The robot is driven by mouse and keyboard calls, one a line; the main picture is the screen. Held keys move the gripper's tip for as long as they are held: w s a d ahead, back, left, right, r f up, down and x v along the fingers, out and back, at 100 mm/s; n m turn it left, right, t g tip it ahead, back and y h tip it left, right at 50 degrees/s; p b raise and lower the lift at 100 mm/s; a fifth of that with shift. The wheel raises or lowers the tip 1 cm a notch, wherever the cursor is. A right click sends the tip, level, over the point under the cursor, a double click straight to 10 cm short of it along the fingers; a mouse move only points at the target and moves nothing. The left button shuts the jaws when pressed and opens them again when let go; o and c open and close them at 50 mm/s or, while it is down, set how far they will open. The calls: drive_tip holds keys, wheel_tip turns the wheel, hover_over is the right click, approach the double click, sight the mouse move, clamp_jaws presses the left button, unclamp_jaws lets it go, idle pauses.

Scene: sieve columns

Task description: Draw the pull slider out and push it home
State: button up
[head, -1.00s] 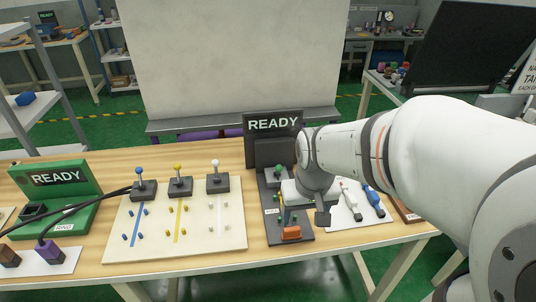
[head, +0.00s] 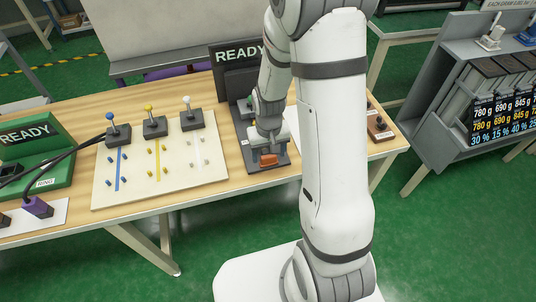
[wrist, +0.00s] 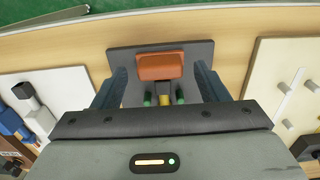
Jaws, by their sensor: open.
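The pull slider shows as an orange block (wrist: 161,66) near the front end of a dark grey base plate (wrist: 120,55) in the wrist view. The orange block also shows in the head view (head: 268,160), just below my gripper (head: 266,143). In the wrist view my gripper (wrist: 161,82) is open, with one finger on each side of the orange block and gaps visible beside it. I cannot tell whether the fingertips reach down to its height. Green and yellow pegs (wrist: 165,100) stand behind the block, partly hidden by my gripper body.
A cream board (head: 205,168) with coloured pegs and several levers stands left of the base plate. A READY display (head: 238,56) stands behind it. The table's front edge is close to the block.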

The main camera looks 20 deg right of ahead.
drive_tip(key=shift+f, duration=0.95)
drive_tip(key=c, duration=1.4)
drive_tip(key=shift+s, duration=0.1)
